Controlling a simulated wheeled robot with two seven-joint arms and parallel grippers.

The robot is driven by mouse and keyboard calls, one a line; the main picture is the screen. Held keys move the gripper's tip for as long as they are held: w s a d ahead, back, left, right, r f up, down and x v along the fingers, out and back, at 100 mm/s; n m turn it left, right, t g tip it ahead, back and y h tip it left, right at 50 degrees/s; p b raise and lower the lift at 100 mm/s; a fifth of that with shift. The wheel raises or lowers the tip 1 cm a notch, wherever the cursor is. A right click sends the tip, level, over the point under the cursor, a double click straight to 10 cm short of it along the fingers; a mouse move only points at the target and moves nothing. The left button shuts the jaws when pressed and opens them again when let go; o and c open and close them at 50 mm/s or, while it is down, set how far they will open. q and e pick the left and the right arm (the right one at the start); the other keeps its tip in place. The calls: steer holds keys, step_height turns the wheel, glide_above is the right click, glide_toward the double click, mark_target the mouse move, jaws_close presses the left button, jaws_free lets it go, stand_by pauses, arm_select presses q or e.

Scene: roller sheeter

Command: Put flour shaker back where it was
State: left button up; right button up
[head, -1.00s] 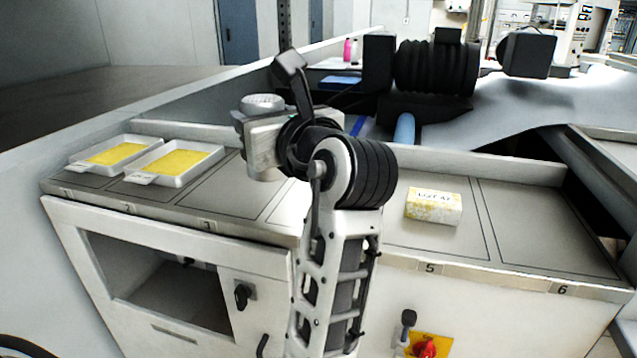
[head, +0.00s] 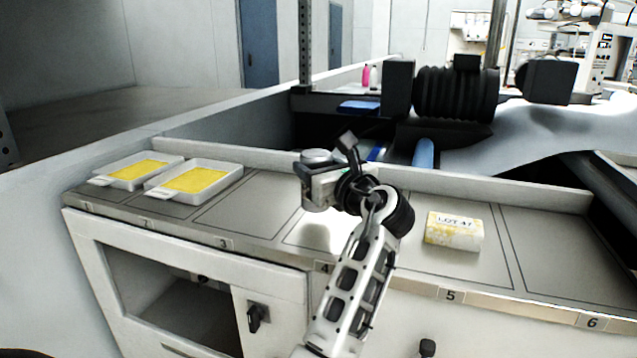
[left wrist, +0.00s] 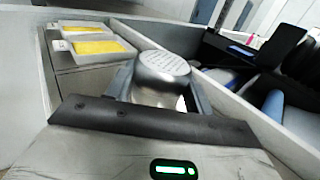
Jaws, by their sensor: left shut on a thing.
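The flour shaker (head: 317,155) is a metal can with a round, perforated-looking lid. My left gripper (head: 320,188) is shut around its body, over the space marked 4 on the counter (head: 262,210). In the left wrist view the shaker (left wrist: 162,70) stands between the two jaws (left wrist: 160,95), its lid above them. The shaker looks about upright. My right gripper is not in view.
Two white trays with yellow contents (head: 135,172) (head: 195,180) sit at the counter's left end. A yellow-and-white block labelled LOT 47 (head: 455,232) lies on space 5. Space 3 and space 6 (head: 560,245) are clear. A raised ledge (head: 480,186) runs behind the counter.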

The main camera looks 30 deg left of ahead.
arm_select(q)
steer(key=shift+f, duration=1.3)
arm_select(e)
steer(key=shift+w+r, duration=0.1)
arm_select(q)
steer(key=shift+f, duration=0.15)
steer(key=o, duration=1.1)
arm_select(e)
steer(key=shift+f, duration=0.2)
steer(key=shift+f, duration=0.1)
